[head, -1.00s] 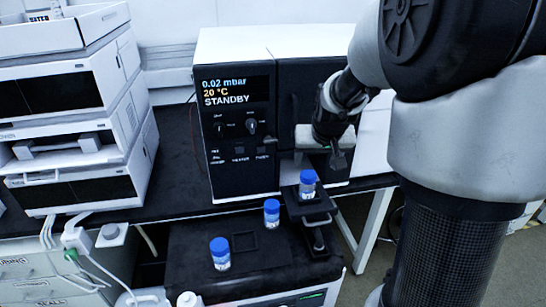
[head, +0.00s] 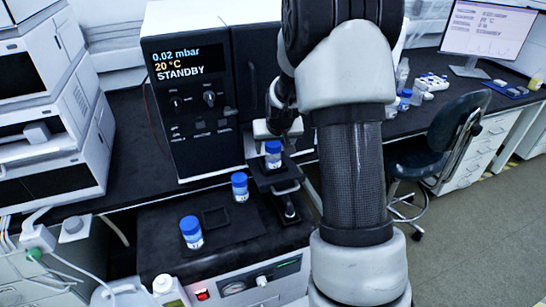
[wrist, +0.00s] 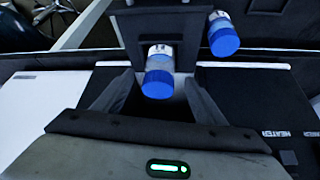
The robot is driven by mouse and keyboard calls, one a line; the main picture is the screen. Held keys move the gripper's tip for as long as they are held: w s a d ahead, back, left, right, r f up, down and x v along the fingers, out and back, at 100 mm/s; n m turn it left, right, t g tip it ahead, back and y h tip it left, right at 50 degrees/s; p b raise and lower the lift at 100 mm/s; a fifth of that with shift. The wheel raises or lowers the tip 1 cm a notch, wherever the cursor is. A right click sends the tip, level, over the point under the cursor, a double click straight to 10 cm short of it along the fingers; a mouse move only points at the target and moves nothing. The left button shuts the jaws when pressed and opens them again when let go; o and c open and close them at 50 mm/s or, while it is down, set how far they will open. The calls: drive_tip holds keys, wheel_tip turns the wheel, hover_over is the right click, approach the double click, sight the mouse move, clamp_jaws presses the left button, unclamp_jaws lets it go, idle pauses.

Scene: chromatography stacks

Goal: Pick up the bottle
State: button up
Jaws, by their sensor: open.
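Three small clear bottles with blue caps are in the head view. One bottle (head: 273,154) stands upright on a small black platform (head: 287,177) in front of the vacuum unit. A second bottle (head: 240,187) and a third bottle (head: 191,232) stand on the black surface to its left. My gripper (head: 278,130) is open just behind and above the platform bottle. In the wrist view my gripper (wrist: 159,78) has its two fingers apart, with a bottle (wrist: 158,72) showing between them. Another bottle (wrist: 222,35) is to the right. Contact cannot be told.
The vacuum unit (head: 190,95) with its STANDBY display stands behind the bottles. Stacked white instruments (head: 50,110) are at the left. A blue chair (head: 435,150) and a bench with a monitor (head: 487,30) are at the right. An empty square holder (head: 215,217) lies between two bottles.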

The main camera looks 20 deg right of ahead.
drive_tip(key=x, duration=0.4)
drive_tip(key=shift+w+d, duration=0.1)
drive_tip(key=shift+w, duration=0.25)
drive_tip(key=shift+r, duration=0.1)
drive_tip(key=c, duration=1.2)
drive_tip(key=shift+r, duration=0.1)
